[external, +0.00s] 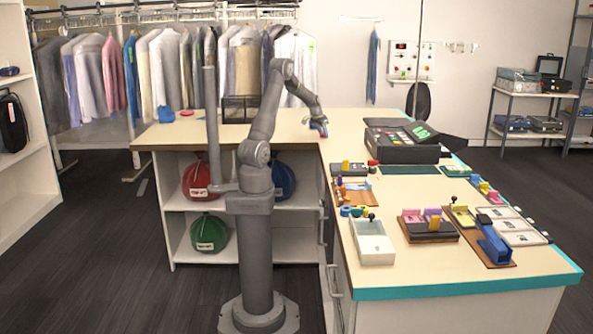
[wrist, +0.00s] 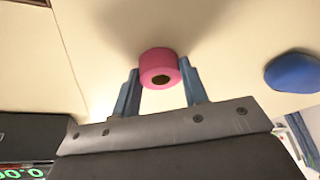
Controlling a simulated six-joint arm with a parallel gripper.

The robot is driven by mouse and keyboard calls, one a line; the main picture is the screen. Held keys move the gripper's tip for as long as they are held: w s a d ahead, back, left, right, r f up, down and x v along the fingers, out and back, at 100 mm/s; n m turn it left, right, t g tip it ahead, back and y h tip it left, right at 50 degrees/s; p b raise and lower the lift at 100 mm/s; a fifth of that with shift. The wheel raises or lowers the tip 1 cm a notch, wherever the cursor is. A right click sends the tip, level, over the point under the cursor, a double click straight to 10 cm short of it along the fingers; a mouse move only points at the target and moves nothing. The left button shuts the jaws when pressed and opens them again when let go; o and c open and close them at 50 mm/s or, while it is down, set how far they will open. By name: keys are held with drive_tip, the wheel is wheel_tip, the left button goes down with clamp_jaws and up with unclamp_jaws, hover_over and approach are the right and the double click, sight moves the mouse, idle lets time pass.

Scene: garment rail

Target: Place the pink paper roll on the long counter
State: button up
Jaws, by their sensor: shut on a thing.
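My gripper (external: 319,126) is low over the cream counter top, near the corner where two counter stretches meet. In the wrist view its two blue-grey fingers (wrist: 160,88) are shut on the pink paper roll (wrist: 159,66), one on each side. The roll's dark core hole faces the camera. In the external view the roll is small and mostly hidden by the fingers. The cream counter top (external: 262,128) runs left from the gripper, and the teal-edged stretch (external: 400,270) runs toward the camera. I cannot tell whether the roll touches the surface.
A dark cash register (external: 400,145) stands right of my gripper. A blue object (wrist: 294,72) lies on the top in the wrist view. A white tray (external: 373,243) and several small stations crowd the teal-edged stretch. Hanging clothes (external: 160,70) are behind. The counter left of my gripper has bare room.

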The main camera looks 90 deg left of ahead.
sight(323, 133)
drive_tip(key=o, duration=1)
drive_tip(key=shift+f, duration=0.1)
drive_tip(key=shift+c, duration=0.2)
drive_tip(key=v, duration=1.2)
drive_tip(key=shift+a, duration=0.1)
drive_tip(key=x, duration=1.2)
drive_tip(key=shift+f, duration=0.15)
wheel_tip(323, 133, up, 3)
drive_tip(key=shift+r, duration=0.7)
